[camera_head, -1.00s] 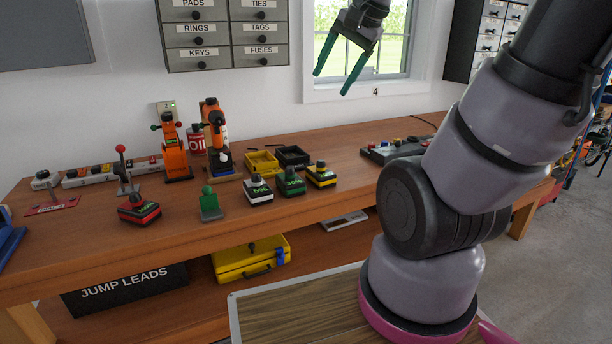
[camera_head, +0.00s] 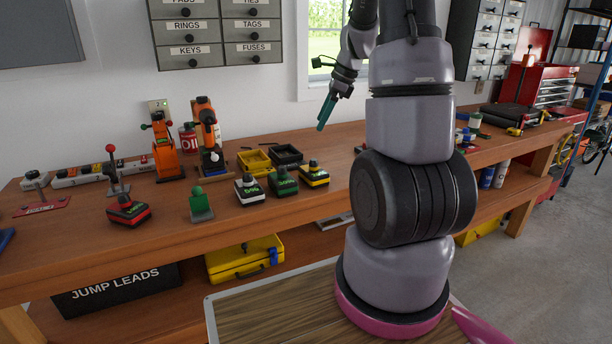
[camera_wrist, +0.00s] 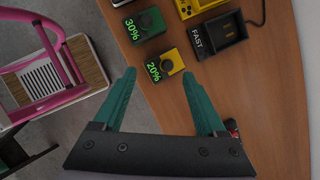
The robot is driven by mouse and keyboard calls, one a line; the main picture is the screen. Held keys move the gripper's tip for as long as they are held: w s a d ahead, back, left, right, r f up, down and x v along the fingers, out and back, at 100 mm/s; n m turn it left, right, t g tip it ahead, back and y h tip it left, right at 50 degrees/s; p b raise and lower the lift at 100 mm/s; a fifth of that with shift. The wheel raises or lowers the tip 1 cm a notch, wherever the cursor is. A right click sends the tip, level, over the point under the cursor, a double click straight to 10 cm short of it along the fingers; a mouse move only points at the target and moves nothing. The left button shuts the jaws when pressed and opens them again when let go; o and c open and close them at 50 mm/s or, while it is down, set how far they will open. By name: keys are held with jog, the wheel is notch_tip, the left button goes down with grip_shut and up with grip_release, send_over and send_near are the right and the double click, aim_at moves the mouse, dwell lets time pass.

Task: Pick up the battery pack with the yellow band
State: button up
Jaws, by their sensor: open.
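The battery pack with the yellow band (camera_head: 314,175) stands upright on the workbench, at the right end of a row of packs. In the wrist view the yellow pack (camera_wrist: 165,66), marked 20%, lies just beyond and between my fingertips. My gripper (camera_head: 326,113) is open and empty, above the bench and apart from the pack; its teal fingers (camera_wrist: 159,73) point toward the pack. The green-banded pack (camera_head: 283,183), marked 30% in the wrist view (camera_wrist: 145,25), stands close beside it on the left. A white-banded pack (camera_head: 249,190) is further left.
Behind the packs are a yellow tray-like holder (camera_head: 255,161) and a black charger (camera_head: 286,154), labelled FAST in the wrist view (camera_wrist: 219,37). A red-banded pack (camera_head: 128,212), a green stand (camera_head: 201,208) and orange tools (camera_head: 163,150) stand left. Bench space right of the yellow pack looks clear.

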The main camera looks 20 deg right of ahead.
notch_tip(320, 180, down, 5)
jog(key=w+d+m, duration=0.3)
send_over(316, 160)
jog(key=d, duration=0.1)
jog(key=shift+g, duration=0.3)
jog(key=f, duration=0.2)
jog(key=s+f, duration=0.1)
jog(key=f, duration=0.1)
jog(key=shift+f, duration=0.35)
jog(key=shift+d+x, duration=0.2)
jog(key=shift+x, duration=1.3)
jog(key=shift+d+x, duration=0.2)
jog(key=shift+x, duration=1.3)
jog(key=shift+f, duration=0.1)
grip_shut()
